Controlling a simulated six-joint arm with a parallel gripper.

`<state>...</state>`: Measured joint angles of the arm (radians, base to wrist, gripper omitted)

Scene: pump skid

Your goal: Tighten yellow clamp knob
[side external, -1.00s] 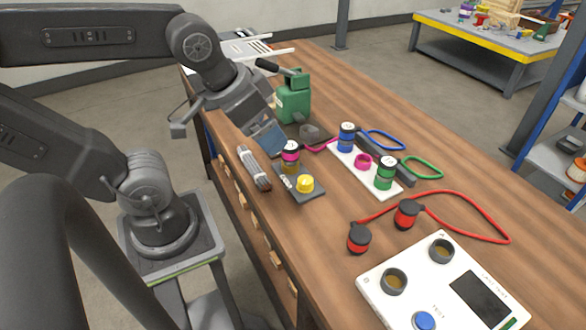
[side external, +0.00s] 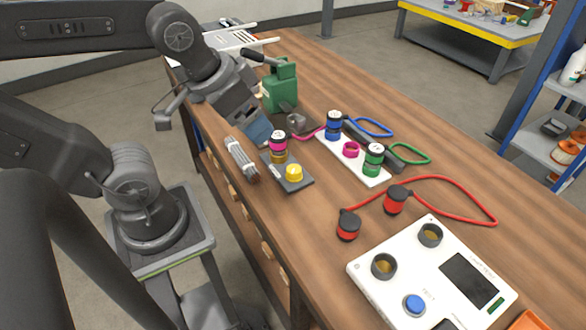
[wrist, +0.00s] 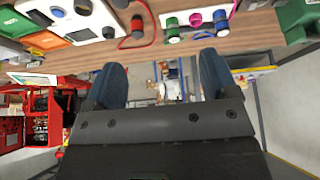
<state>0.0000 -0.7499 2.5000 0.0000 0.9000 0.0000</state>
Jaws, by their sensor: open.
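The yellow clamp knob (side external: 293,172) sits on the front end of a small dark plate (side external: 302,186) on the wooden bench. A magenta-capped plug with a brass-coloured lower part (side external: 279,147) stands upright on the same plate, behind the knob. My gripper (side external: 258,133) is up and left of the plate in the side view, angled down toward it, apart from the knob. In the wrist view, the two blue fingers of my gripper (wrist: 162,80) are spread wide with nothing between them. I cannot make out the yellow knob in the wrist view.
A grey ribbed bundle (side external: 241,158) lies left of the plate. A white strip (side external: 370,172) with blue, magenta and green fittings lies to the right. A green pump (side external: 281,88) stands behind. A red cable (side external: 460,185) and white tester box (side external: 400,300) occupy the front right.

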